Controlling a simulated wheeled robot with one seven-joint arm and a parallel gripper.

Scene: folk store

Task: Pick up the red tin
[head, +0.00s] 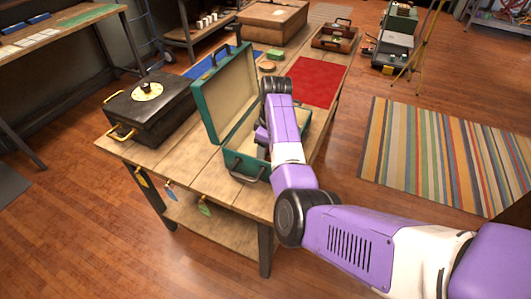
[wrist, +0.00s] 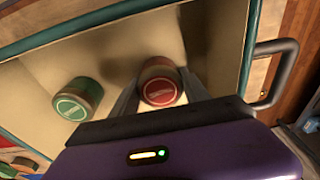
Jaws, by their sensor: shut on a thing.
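The red tin (wrist: 159,92) is in the wrist view, inside the open teal case (head: 211,104). My gripper (wrist: 160,96) is shut on the red tin, with one finger on each side of it. The tin appears over the pale floor of the case; I cannot tell whether it still touches it. A green tin (wrist: 77,100) stands in the case to the left of the red tin. In the head view my arm and gripper (head: 266,138) reach down into the case and hide the tins.
The case stands on a wooden table (head: 155,158), its lid raised on the left. A black box (head: 150,106) with brass handles is left of it. A red mat (head: 311,81) and a blue mat (head: 204,67) lie behind. The case's wall and handle (wrist: 274,75) are close to my gripper.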

